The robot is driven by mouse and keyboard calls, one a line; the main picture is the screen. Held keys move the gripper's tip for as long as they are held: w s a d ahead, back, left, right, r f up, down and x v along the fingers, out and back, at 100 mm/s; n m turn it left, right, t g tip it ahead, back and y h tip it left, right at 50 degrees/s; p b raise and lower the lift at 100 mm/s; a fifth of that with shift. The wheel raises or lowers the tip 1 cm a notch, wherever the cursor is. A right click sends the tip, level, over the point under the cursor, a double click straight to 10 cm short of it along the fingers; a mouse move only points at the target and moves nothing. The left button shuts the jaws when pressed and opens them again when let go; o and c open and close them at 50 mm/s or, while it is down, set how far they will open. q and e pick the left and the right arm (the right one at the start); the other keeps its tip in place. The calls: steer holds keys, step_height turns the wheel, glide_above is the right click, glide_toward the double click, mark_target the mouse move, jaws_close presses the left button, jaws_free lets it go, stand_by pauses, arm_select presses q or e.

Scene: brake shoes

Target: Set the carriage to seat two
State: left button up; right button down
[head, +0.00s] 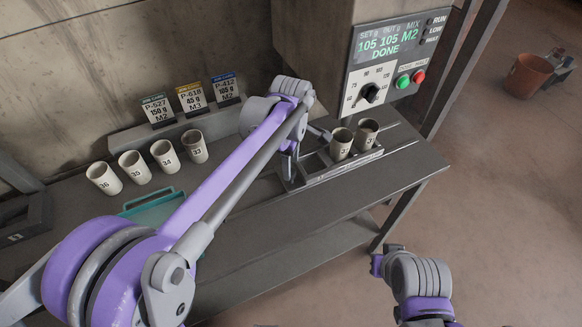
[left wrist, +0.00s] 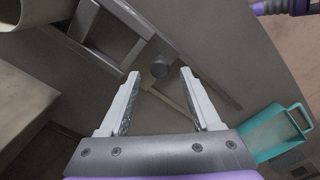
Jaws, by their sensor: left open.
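The carriage (head: 335,172) is a grey metal frame on the bench under the machine, with two pale cups in it, the left cup (head: 341,147) and the right cup (head: 368,131). Their numbers are not fully readable. Open frame shows left of the cups. My left gripper (head: 287,172) is low at the carriage's left end, partly hidden by its own arm. In the left wrist view its jaws (left wrist: 159,74) are open, with a round grey knob (left wrist: 160,69) just ahead between the fingertips; contact cannot be told. The carriage frame (left wrist: 125,38) shows there too.
The machine display (head: 386,42) reads 105, 105, M2, DONE, above a dial (head: 371,92) and green and red buttons. Several numbered cups (head: 134,166) stand at the left, below three cards (head: 192,97). A teal tray (head: 150,208) lies behind my left arm.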

arm_select(q)
step_height(320, 180, up, 8)
stand_by(0.6)
steer(key=s+a+f+m+t, duration=0.1)
steer(key=s+a+f+m, duration=0.2)
steer(key=s, duration=0.4)
steer(key=s+a+f+m+t, duration=0.2)
steer(key=s+a+f+m, duration=0.2)
steer(key=s+a+m, duration=0.2)
steer(key=s+a+f+m+t+p, duration=0.1)
steer(key=s+a+f+m+t, duration=0.1)
steer(key=s+a+m, duration=0.3)
steer(key=shift+s+f+m, duration=0.15)
steer(key=shift+s+f, duration=0.15)
steer(key=shift+s, duration=0.3)
steer(key=shift+s+f+m, duration=0.2)
steer(key=shift+s+f, duration=0.1)
steer(key=shift+s, duration=0.35)
steer(key=shift+s+f+m, duration=0.15)
steer(key=shift+s+f, duration=0.15)
steer(key=shift+s, duration=0.3)
